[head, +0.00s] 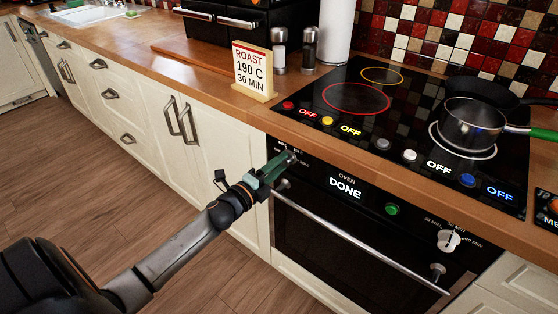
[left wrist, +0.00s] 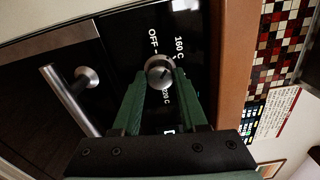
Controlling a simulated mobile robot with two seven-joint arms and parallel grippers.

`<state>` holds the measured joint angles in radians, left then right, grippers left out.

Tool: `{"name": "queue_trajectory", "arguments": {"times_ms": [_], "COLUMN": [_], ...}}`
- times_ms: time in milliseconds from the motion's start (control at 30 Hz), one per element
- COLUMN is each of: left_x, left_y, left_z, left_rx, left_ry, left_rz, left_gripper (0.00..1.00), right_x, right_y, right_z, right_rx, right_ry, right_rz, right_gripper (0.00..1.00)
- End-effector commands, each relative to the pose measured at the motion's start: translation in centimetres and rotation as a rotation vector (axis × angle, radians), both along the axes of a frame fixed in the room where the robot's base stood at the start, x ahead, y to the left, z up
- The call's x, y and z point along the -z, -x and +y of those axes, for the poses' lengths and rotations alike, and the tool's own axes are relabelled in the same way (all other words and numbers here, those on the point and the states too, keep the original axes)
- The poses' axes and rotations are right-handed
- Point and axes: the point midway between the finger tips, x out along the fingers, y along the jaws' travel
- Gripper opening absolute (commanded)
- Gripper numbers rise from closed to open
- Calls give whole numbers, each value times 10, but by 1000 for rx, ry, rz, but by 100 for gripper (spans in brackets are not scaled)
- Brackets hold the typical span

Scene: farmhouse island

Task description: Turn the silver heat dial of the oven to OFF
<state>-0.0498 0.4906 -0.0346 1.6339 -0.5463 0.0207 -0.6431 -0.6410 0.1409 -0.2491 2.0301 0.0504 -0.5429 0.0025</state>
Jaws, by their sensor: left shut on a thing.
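The oven (head: 330,225) has a black front panel, and its display (head: 345,187) reads DONE. The silver heat dial (left wrist: 159,69) sits at the panel's left end. In the left wrist view its printed marks OFF (left wrist: 153,42) and 160 C (left wrist: 179,48) are legible beside it, with a partly covered mark below. A small dark line shows on the dial's face, but I cannot tell which mark it points to. My left gripper (head: 287,160), with green fingers, is shut on the dial, one finger on each side. In the head view the gripper mostly hides the dial. My right gripper is not in view.
The oven's handle bar (head: 350,240) runs below the panel. A green button (head: 392,209) and a pale timer knob (head: 448,241) are farther right. Above are the cooktop with lit labels, a steel pot (head: 470,126) and a ROAST card (head: 253,72).

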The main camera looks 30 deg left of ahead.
Motion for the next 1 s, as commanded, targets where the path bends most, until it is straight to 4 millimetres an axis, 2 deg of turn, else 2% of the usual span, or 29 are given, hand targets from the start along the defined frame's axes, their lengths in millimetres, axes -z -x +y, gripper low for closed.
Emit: {"name": "queue_trajectory", "arguments": {"times_ms": [467, 700, 1000], "left_x": [-1, -1, 1], "left_y": [0, 0, 0], "left_z": [-1, -1, -1], "left_rx": [1, 1, 1], "left_ry": [436, 591, 692], "left_rz": [35, 47, 54], "left_gripper": [0, 0, 0], "right_x": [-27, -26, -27], "right_y": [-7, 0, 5], "right_z": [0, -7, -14], "right_rx": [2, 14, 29], "right_ry": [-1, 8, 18], "right_rz": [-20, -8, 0], "right_gripper": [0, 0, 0]}}
